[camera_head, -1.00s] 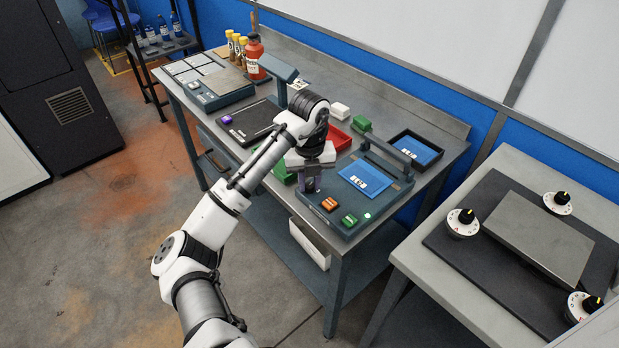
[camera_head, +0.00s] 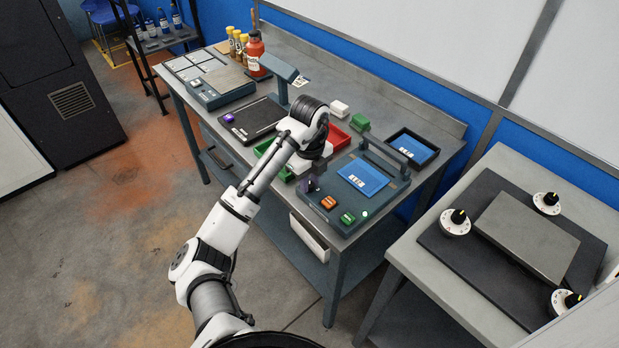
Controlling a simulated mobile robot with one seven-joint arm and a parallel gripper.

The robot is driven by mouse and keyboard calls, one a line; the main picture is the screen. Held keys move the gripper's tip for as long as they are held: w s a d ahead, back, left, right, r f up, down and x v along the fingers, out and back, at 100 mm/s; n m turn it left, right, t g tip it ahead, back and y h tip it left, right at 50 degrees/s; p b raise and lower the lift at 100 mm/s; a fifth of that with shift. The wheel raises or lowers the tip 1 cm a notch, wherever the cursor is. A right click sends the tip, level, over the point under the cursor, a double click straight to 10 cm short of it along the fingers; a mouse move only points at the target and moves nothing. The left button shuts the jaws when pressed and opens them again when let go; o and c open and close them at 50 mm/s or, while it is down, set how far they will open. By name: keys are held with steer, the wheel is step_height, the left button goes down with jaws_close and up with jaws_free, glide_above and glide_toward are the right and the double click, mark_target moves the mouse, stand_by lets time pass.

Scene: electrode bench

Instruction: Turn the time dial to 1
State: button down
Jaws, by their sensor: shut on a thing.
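A blue-grey machine (camera_head: 343,222) with a blue pad, an orange button (camera_head: 328,202) and a green button (camera_head: 348,218) stands at the near end of the bench. My gripper (camera_head: 311,183) is down at the left corner of this machine, beside the orange button. It is shut on a small dark knob there, which I take for the time dial. The hand and fingers hide most of the knob, so its pointer and numbers cannot be read. The hand is tilted in the picture.
A red tray (camera_head: 340,139) and a green tray (camera_head: 262,148) lie behind my gripper. A second bench at right carries a metal plate (camera_head: 528,238) and three white dials with black knobs.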

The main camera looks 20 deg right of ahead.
mark_target(310, 184)
stand_by(0.3)
steer(key=c, duration=1.2)
jaws_free()
steer(key=shift+c, duration=0.2)
step_height(310, 184, up, 14)
steer(key=shift+b, duration=0.4)
steer(key=shift+f, duration=0.1)
